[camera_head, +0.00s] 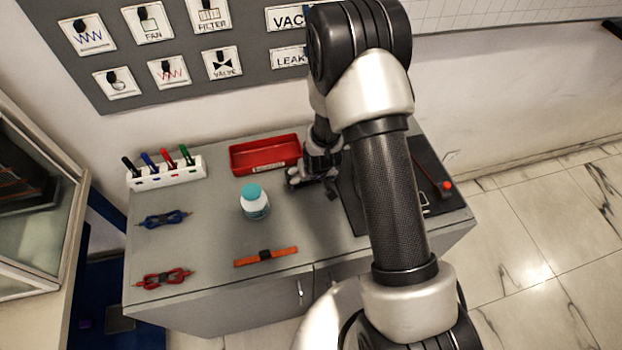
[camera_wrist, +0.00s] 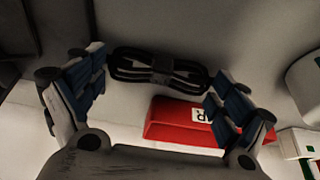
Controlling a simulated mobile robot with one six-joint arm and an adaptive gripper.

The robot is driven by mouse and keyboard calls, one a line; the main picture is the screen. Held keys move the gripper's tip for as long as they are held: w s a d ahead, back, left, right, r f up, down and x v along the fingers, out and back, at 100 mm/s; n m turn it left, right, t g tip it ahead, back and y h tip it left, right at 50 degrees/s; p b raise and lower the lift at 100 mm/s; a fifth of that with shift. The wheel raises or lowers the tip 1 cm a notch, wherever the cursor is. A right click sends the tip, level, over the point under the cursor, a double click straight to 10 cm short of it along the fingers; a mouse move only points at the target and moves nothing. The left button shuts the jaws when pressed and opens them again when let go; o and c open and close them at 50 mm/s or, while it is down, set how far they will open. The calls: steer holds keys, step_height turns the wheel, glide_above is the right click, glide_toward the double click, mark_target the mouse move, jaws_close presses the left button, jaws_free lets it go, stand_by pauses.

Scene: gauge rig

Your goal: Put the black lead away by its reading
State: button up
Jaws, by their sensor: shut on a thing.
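The black lead (camera_wrist: 158,68) is a coiled bundle with a dark band around its middle. In the wrist view it lies between the blue-padded fingers of my gripper (camera_wrist: 158,78), which is shut on it. In the head view my gripper (camera_head: 318,184) is over the grey cabinet top, just right of the red tray (camera_head: 265,165); the lead is mostly hidden there by the arm. The red tray also shows in the wrist view (camera_wrist: 180,130), with a white label of which only an "R" can be read. No gauge reading is legible in either view.
On the cabinet top (camera_head: 210,245) are a blue lead (camera_head: 165,219), a red lead (camera_head: 163,279), an orange strip (camera_head: 266,256), a teal-capped bottle (camera_head: 255,205) and a white marker holder (camera_head: 168,172). My arm covers part of a black mat at right (camera_head: 428,165). Signs hang on the wall panel (camera_head: 130,75).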

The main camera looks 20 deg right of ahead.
steer(key=shift+s+f, duration=0.1)
steer(key=shift+f, duration=0.05)
steer(key=shift+c, duration=0.6)
steer(key=shift+r, duration=0.65)
steer(key=c, duration=0.3)
step_height(320, 180, up, 18)
steer(key=f+p, duration=0.1)
steer(key=p, duration=0.5)
steer(key=s+b, duration=0.1)
steer(key=s, duration=0.1)
steer(key=s+b, duration=0.1)
steer(key=s, duration=0.2)
steer(key=s+b, duration=0.1)
steer(key=s, duration=0.2)
steer(key=shift+r, duration=0.25)
